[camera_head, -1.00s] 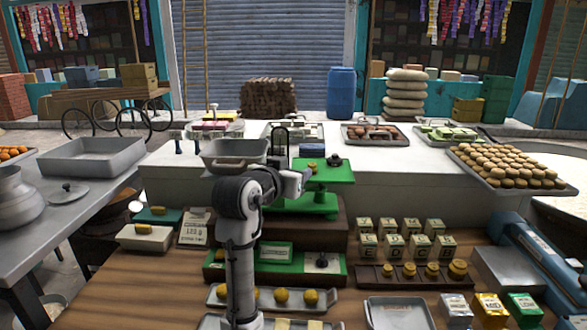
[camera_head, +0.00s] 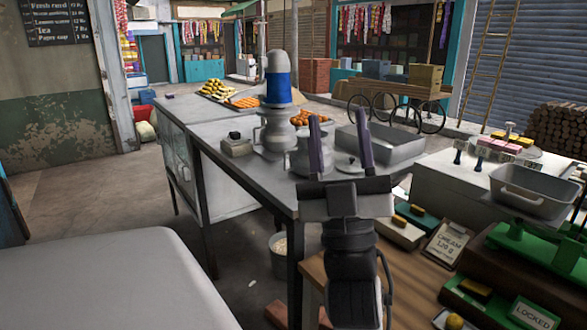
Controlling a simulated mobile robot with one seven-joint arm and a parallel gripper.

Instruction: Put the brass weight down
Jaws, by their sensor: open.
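My gripper (camera_head: 339,114) is open and empty. Its two dark fingers point up, apart from each other, in front of the metal pots on the grey side table. No brass weight can be made out in the current view. The green balance (camera_head: 540,248) is cut off at the right edge, and only part of it shows.
The grey side table (camera_head: 225,150) holds metal pots (camera_head: 310,158) and an empty tray (camera_head: 385,147). A cream price card (camera_head: 447,243) and butter dishes (camera_head: 400,232) lie right of my arm. Floor shows at left.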

